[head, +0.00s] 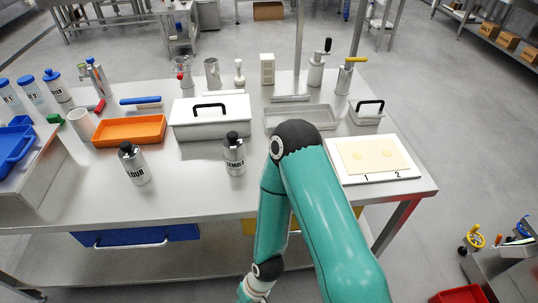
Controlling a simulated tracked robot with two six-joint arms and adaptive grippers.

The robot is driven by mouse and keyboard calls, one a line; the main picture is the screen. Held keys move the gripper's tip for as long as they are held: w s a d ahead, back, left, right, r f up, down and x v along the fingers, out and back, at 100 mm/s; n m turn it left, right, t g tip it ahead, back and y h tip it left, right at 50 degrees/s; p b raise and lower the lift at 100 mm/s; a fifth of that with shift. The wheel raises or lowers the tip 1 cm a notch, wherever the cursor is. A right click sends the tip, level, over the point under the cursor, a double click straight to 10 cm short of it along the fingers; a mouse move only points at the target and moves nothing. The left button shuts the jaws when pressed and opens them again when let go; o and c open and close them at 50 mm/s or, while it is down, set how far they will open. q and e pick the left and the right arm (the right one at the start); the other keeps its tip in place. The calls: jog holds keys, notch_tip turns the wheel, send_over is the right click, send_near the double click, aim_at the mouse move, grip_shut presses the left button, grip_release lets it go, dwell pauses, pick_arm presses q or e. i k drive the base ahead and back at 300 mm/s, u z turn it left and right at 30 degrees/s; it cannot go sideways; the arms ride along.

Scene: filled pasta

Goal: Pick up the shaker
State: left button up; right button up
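Two silver shakers with black tops stand upright near the front of the steel table. One shaker (134,164), with a label reading like "FLOUR", is left of centre. The other shaker (234,156), with a label reading like "SEMOLA", stands near the middle, in front of the white lidded box. Nothing holds either shaker. My teal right arm rises from the lower right, bends at an elbow beside the semola shaker and runs down to the bottom edge. Its wrist is at the bottom edge and its gripper is out of frame. My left arm and gripper are not in view.
Behind the shakers are an orange tray (102,131), a white lidded box (210,128) and a grey tray (270,128). A white board with dough (372,180) lies on the right. Blue-capped bottles (57,93) stand at the left. The table's front strip is clear.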

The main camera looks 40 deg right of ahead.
aim_at(234, 156)
jog(key=z, duration=0.85)
jog(key=k, duration=1.1)
jog(key=u, duration=0.15)
jog(key=i, duration=1)
jog(key=u, duration=0.1)
